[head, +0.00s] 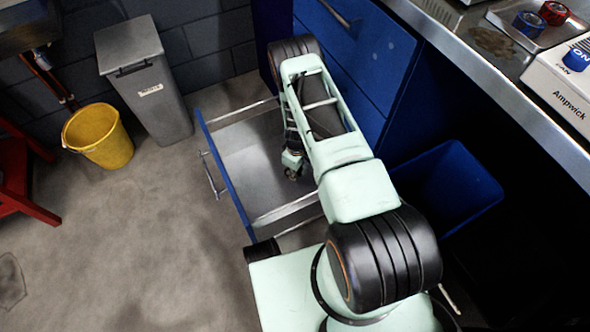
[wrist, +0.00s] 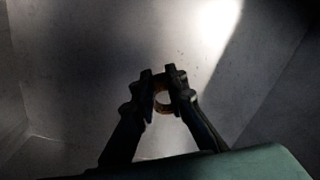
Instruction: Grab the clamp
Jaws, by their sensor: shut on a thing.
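A small ring-shaped clamp (wrist: 162,108), brownish orange, sits between the fingertips of my gripper (wrist: 163,92) in the wrist view. The fingers are closed on it from both sides. Below and around it is the bare grey floor of an open drawer. I cannot tell whether the clamp touches the drawer floor. In the head view my gripper (head: 292,170) reaches down into the open drawer (head: 250,165), and the clamp is too small or hidden to make out there.
The drawer has a blue front (head: 222,175) and metal side rails. A blue cabinet (head: 360,60) and a steel-edged bench (head: 500,85) stand at the right. A blue bin (head: 445,185) is below the bench. A grey bin (head: 147,85) and yellow bucket (head: 98,135) stand at the left.

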